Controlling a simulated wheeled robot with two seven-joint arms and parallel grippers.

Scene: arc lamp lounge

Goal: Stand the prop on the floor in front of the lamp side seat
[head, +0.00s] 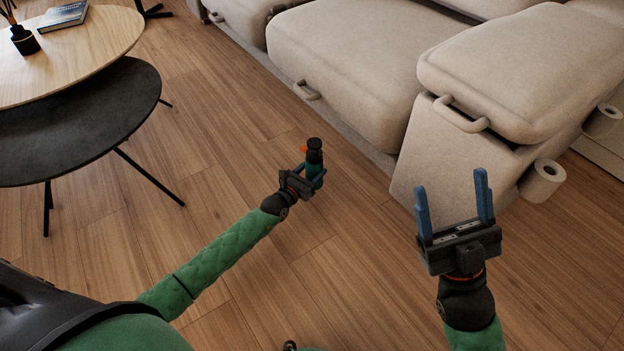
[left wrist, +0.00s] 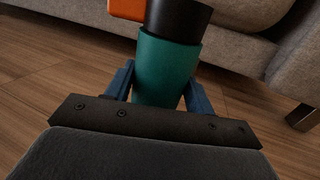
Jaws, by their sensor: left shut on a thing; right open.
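The prop (head: 314,160) is a small upright cylinder with a teal body, a black upper part and an orange piece on its side. It also shows close up in the left wrist view (left wrist: 166,70). My left gripper (head: 309,180) is shut on its teal body, one blue finger on each side. The prop is over the wooden floor in front of the beige sofa; I cannot tell whether its base touches the floor, as the gripper hides it. My right gripper (head: 455,205) is open and empty in front of the sofa's right end. I cannot tell which seat is the lamp side seat.
The beige sofa (head: 345,70) with handles spans the back and right. Paper rolls (head: 542,181) hang on its right side. A light wooden table (head: 95,50) and a dark lower table (head: 90,120) stand at left. The wooden floor (head: 215,120) between is clear.

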